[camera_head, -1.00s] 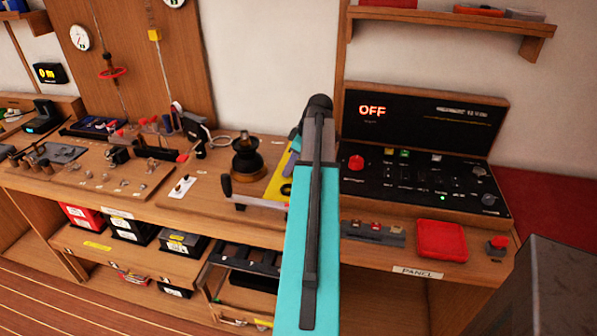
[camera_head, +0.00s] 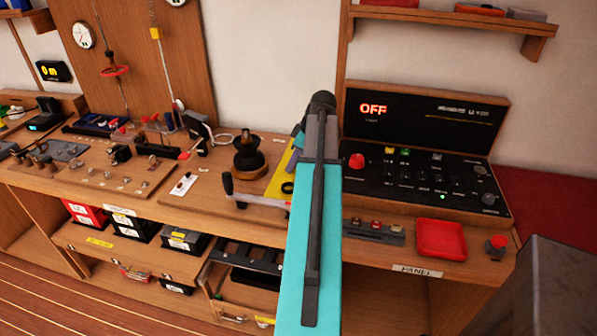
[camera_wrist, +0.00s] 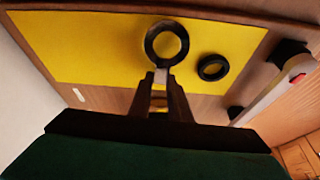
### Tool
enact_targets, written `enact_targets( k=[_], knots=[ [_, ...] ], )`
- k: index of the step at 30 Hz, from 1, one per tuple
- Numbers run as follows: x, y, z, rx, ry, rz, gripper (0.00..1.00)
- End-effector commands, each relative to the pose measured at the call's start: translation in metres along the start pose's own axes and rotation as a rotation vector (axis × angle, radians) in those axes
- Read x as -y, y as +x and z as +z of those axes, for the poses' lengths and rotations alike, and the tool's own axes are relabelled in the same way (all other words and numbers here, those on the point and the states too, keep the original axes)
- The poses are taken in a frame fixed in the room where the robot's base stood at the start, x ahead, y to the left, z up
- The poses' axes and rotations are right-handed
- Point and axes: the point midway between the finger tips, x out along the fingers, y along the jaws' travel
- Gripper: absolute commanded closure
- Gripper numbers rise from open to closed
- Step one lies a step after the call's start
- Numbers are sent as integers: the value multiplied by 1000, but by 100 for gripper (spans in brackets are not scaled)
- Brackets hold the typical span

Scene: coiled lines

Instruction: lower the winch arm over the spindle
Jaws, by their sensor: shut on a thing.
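My gripper (camera_wrist: 161,76) is shut on a small pale stem with a dark ring (camera_wrist: 167,43) at its end, above a yellow sheet (camera_wrist: 85,45). A second dark ring (camera_wrist: 213,67) lies on the sheet to the right. A pale bar (camera_wrist: 275,98) with dark ends and a red mark lies further right and may be the winch arm. In the head view a pale bar (camera_head: 262,200) with a dark upright handle (camera_head: 227,184) lies before a black drum on a wooden base (camera_head: 248,158), possibly the spindle. My arm hides my gripper there.
A black control panel (camera_head: 425,150) reading OFF stands right of my arm, with a red tray (camera_head: 441,239) in front. A white plate with small knobs (camera_head: 184,183) lies left of the drum. A shelf (camera_head: 450,25) hangs above. A grey box (camera_head: 535,290) is at front right.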

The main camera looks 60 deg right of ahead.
Motion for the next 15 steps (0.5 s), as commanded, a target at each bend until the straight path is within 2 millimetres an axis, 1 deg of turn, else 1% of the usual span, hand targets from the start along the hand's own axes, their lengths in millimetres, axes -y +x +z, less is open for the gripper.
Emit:
enact_targets(
  k=[8,15],
  knots=[
    [0,-1,-1,0,-1,0,100],
    [0,-14,-3,0,0,1,100]
  ],
)
